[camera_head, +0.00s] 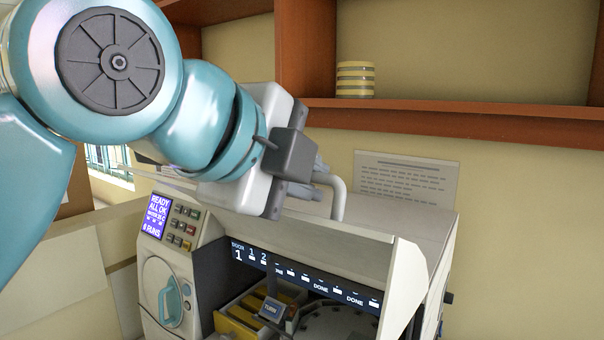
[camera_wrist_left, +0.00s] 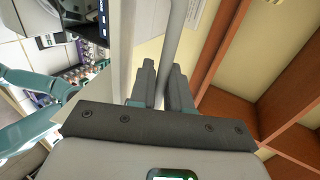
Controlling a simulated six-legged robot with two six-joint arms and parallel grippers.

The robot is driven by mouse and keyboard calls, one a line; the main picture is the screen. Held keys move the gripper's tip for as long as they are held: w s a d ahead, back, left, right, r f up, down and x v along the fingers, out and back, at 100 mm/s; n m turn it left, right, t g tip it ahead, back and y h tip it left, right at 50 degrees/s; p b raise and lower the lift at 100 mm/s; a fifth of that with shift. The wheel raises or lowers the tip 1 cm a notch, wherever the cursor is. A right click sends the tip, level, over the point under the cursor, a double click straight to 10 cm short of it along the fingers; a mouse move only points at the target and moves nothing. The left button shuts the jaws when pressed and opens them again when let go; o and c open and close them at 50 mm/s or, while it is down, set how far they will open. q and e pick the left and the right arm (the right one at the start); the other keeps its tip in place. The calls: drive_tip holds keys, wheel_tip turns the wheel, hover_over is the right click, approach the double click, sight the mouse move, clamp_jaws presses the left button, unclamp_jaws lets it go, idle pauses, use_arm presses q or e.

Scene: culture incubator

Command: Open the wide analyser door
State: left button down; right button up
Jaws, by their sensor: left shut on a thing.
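The analyser (camera_head: 430,235) is a pale boxy machine. Its wide door (camera_head: 320,242) is a pale panel across the upper front, and it is raised, with the interior showing beneath. A pale bar handle (camera_head: 339,200) curves up from the door. My left gripper (camera_head: 322,178) is shut on this handle at the top of the machine. In the left wrist view, the bar (camera_wrist_left: 176,40) runs between the two dark fingers of the left gripper (camera_wrist_left: 163,80). The wrist hides part of the door's left side. My right gripper is not in view.
Inside the opening are yellow racks (camera_head: 240,322) and a round dark carousel (camera_head: 340,322). A control panel with a lit screen (camera_head: 157,217) and a small round door (camera_head: 164,292) are at the left. A wooden shelf (camera_head: 470,115) with a striped stack (camera_head: 355,80) is above and behind.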

use_arm(q)
drive_tip(key=c, duration=1.3)
unclamp_jaws()
drive_tip(key=shift+w+a, duration=0.1)
drive_tip(key=v, duration=1.2)
